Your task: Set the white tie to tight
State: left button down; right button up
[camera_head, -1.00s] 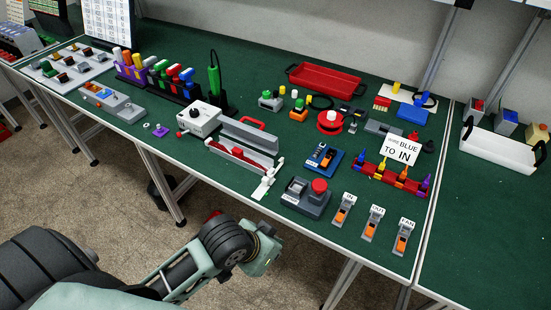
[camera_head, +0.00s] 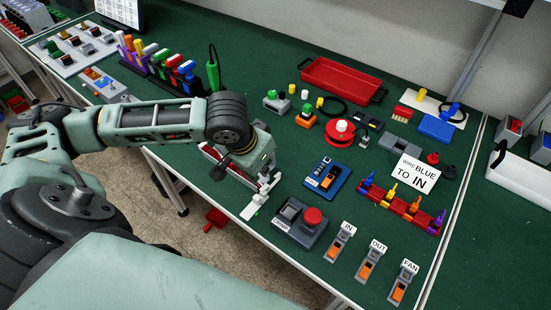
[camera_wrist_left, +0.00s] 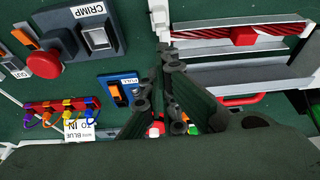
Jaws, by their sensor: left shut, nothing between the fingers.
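The white tie (camera_head: 262,193) stands at the front edge of the green table, with a flat white strip below an upright part. It also shows at the top of the left wrist view (camera_wrist_left: 160,16). A grey channel holds a bundle of red wires (camera_wrist_left: 205,42) with a red block around it, just right of the tie in the wrist view. In the head view my arm hides most of this channel. My left gripper (camera_wrist_left: 167,58) is shut and empty, its fingertips pointing at the tie's end of the channel. I cannot tell whether they touch the tie. My right gripper is not in view.
A grey crimp box with a red button (camera_head: 313,215) and a blue switch unit (camera_head: 326,179) stand close to the tie. A rack of coloured connectors (camera_head: 402,208) and a sign (camera_head: 413,173) stand beyond.

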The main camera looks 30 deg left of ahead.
aim_at(266, 196)
pick_arm(q)
jog(key=x, duration=0.2)
jog(key=s+x, duration=0.1)
jog(key=x, duration=0.2)
jog(key=shift+f+p, duration=0.15)
jog(key=shift+p, duration=0.25)
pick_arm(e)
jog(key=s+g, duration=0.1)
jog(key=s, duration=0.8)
pick_arm(q)
jog(key=x, duration=0.2)
jog(key=shift+w+f, duration=0.3)
jog(key=shift+f, duration=0.05)
jog(key=shift+w+d+f, duration=0.1)
jog(key=shift+f, duration=0.45)
jog(key=shift+p, duration=0.35)
jog(key=shift+s+r+p, duration=0.1)
jog(key=shift+s+p, duration=0.65)
jog(key=shift+s, duration=0.8)
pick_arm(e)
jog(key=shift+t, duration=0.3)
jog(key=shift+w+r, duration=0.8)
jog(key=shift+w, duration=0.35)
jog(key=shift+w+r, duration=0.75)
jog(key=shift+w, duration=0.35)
